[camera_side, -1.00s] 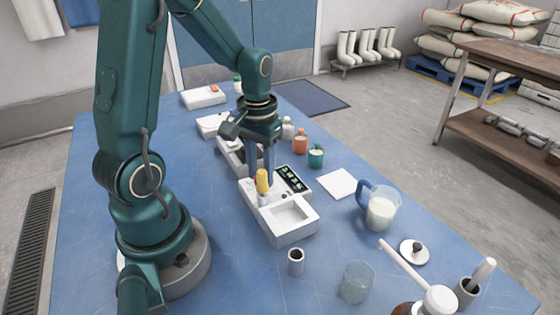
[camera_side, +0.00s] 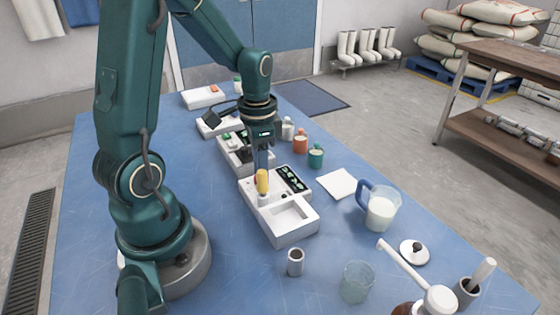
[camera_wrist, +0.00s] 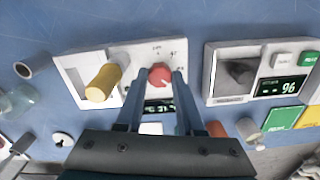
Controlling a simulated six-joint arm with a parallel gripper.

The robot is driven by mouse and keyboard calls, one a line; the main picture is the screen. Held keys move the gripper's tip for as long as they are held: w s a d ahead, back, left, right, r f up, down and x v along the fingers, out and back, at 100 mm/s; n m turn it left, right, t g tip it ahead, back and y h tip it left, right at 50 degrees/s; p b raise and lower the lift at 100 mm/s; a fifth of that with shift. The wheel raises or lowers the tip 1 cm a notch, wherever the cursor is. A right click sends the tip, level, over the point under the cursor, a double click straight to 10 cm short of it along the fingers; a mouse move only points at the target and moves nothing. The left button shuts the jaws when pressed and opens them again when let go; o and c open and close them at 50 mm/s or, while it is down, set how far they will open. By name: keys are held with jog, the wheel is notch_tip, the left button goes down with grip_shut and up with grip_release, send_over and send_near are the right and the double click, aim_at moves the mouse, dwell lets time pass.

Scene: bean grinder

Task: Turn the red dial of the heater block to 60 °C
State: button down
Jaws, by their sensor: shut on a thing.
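The white heater block (camera_side: 292,238) stands mid-table in the side view. In the wrist view (camera_wrist: 72,68) it lies at upper left to centre. Its red dial (camera_wrist: 160,74) has a pale pointer mark toward the lower right and a printed scale around it, too small to read surely. My gripper (camera_wrist: 158,78) is shut on the dial, one finger on each side. In the side view my gripper (camera_side: 263,170) reaches down to the block and mostly hides the dial. The block's dark display (camera_wrist: 158,106) is partly covered by my fingers; its digits are unreadable.
A yellow-topped cylinder (camera_wrist: 104,83) stands on the block close to my fingers. A second white device (camera_wrist: 210,85) with a display reading 96 is beside it. Small bottles (camera_side: 300,146), a white pad (camera_side: 338,183) and a jug (camera_side: 382,212) stand right of the block.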

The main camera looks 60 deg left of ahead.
dwell(0.4)
jog(key=c, duration=0.5)
grip_release()
jog(key=shift+r, duration=0.15)
jog(key=shift+r, duration=2.45)
jog(key=shift+w+d+r+n+t, duration=0.15)
jog(key=shift+d+r+n+t, duration=0.15)
jog(key=shift+r+n, duration=0.15)
jog(key=s+d+r+t, duration=0.1)
jog(key=s+d, duration=0.1)
jog(key=d, duration=0.1)
jog(key=s+d+r+n+t, duration=0.1)
jog(key=s+d+r+t, duration=0.1)
jog(key=d, duration=0.2)
jog(key=s+d+r+t, duration=0.2)
jog(key=d, duration=0.1)
jog(key=shift+d+r, duration=0.25)
jog(key=shift+d, duration=0.05)
